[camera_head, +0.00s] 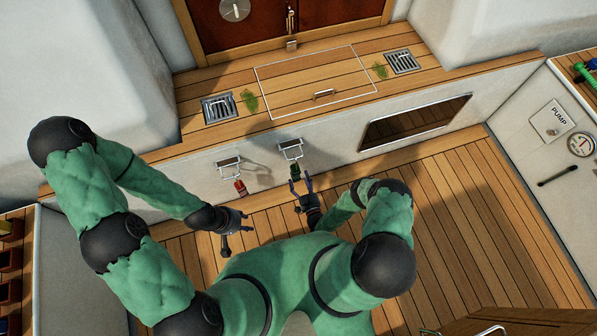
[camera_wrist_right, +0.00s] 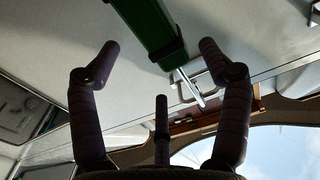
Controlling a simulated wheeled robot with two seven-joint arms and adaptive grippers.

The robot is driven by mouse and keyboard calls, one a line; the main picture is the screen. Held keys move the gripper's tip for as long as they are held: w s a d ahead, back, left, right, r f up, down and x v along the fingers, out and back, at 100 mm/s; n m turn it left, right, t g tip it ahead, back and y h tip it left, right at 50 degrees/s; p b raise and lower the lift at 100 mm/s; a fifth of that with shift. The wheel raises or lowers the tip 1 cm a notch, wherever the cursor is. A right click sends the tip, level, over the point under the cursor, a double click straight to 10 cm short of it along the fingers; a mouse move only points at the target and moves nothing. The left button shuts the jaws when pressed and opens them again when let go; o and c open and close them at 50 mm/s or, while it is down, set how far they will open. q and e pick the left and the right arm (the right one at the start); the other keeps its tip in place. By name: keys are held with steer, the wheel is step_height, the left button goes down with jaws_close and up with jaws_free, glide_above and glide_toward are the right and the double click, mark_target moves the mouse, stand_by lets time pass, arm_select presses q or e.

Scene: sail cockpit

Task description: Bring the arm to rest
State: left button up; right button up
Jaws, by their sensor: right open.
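My right gripper (camera_head: 300,186) is open, with its fingers pointing up toward the pale cockpit wall. A green-handled tool (camera_head: 295,171) hangs at the right wall bracket (camera_head: 290,149), just beyond my right fingertips. In the right wrist view, the green tool (camera_wrist_right: 150,30) with a bright metal end lies beyond and between the spread fingers (camera_wrist_right: 158,60), and no finger visibly closes on it. My left gripper (camera_head: 246,221) is low at the left, above the floor, with its fingers apart and nothing visible between them.
A red-handled tool (camera_head: 240,187) hangs at the left bracket (camera_head: 228,165). The wooden bench (camera_head: 345,60) carries a hatch (camera_head: 315,80) and two metal grates (camera_head: 219,108). A dark wall opening (camera_head: 415,122) is to the right. The plank floor (camera_head: 470,210) is clear at right.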

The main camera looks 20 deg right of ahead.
steer(key=s, duration=0.6)
steer(key=shift+s+d, duration=0.15)
steer(key=shift+s, duration=0.05)
steer(key=shift+w, duration=0.1)
steer(key=w+g, duration=0.1)
steer(key=w+r+g+y+p, duration=0.1)
steer(key=w, duration=0.1)
steer(key=w+r+g+y+p, duration=0.1)
steer(key=w, duration=0.1)
steer(key=shift+d+g, duration=0.3)
steer(key=shift+g, duration=0.1)
steer(key=s+a+r+m+g+p, duration=0.1)
steer(key=s+r+g, duration=0.3)
steer(key=r, duration=0.4)
steer(key=s+a+r+m+g+y+p, duration=0.1)
steer(key=s+a+r+g+p, duration=0.1)
steer(key=s+r+g, duration=0.3)
steer(key=s+a+r+g+p, duration=0.2)
steer(key=s+a+r+g, duration=0.2)
steer(key=r, duration=0.9)
steer(key=s, duration=0.3)
steer(key=shift+m+g, duration=0.4)
